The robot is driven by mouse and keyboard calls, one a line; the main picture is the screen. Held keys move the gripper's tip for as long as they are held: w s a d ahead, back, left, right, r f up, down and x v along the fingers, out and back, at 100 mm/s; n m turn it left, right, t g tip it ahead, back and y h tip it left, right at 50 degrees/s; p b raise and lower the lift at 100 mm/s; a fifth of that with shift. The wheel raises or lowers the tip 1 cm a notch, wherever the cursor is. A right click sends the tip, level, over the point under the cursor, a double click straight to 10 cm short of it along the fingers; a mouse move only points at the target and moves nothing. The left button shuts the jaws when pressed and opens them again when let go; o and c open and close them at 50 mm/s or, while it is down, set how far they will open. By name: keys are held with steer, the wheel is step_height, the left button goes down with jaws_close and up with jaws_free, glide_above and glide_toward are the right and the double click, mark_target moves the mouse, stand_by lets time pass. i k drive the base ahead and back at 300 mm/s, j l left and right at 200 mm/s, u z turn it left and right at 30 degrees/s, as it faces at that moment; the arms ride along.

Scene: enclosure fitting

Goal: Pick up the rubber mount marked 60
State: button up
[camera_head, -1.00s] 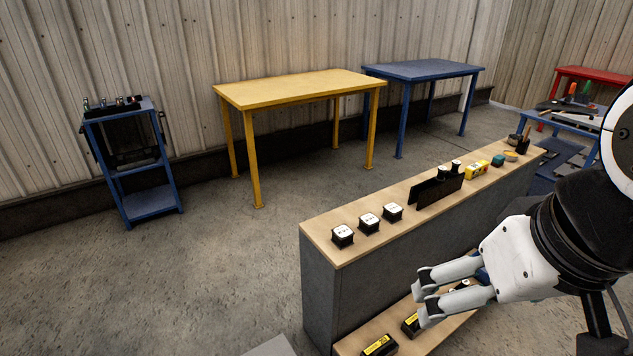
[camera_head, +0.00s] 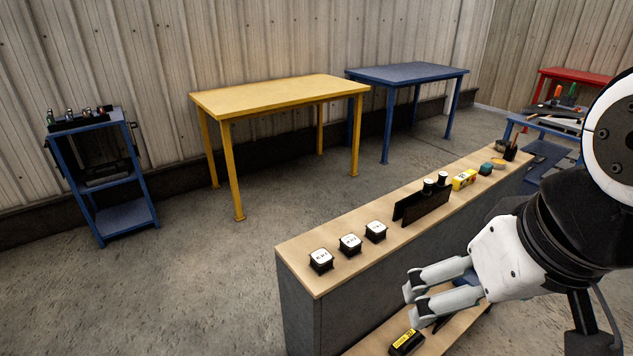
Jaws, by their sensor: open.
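Three black mounts with white marked tops stand in a row on the near end of the wooden counter top (camera_head: 345,269): a left one (camera_head: 321,260), a middle one (camera_head: 350,244) and a right one (camera_head: 376,231). Their marks are too small to read, so I cannot tell which, if any, says 60. Two dark cylinders with white tops (camera_head: 442,178) stand behind a black upright bracket (camera_head: 424,205) farther along. My gripper (camera_head: 412,304) is open and empty, in front of the counter and right of the row, apart from the mounts.
A yellow-labelled black box (camera_head: 405,343) lies on the lower shelf below my gripper. A yellow box (camera_head: 464,179) and small containers stand farther along the counter. A yellow table (camera_head: 280,96), a blue table (camera_head: 408,73) and a blue rack (camera_head: 126,213) stand beyond open floor.

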mark_target(350, 245)
steer(key=u, duration=0.2)
steer(key=k+j+z, duration=0.1)
steer(key=j, duration=0.15)
steer(key=k+j+z, duration=0.1)
steer(key=j, duration=0.2)
steer(key=i+l+u, duration=0.1)
steer(key=l, duration=0.2)
steer(key=i+l+u, duration=0.1)
steer(key=l, duration=0.25)
steer(key=i+l+u, duration=0.1)
steer(key=i+l, duration=0.15)
steer(key=i+l+u, duration=0.1)
steer(key=l, duration=0.35)
steer(key=i+l+u, duration=0.1)
steer(key=l, duration=0.25)
steer(key=i+l+u, duration=0.15)
steer(key=l, duration=0.2)
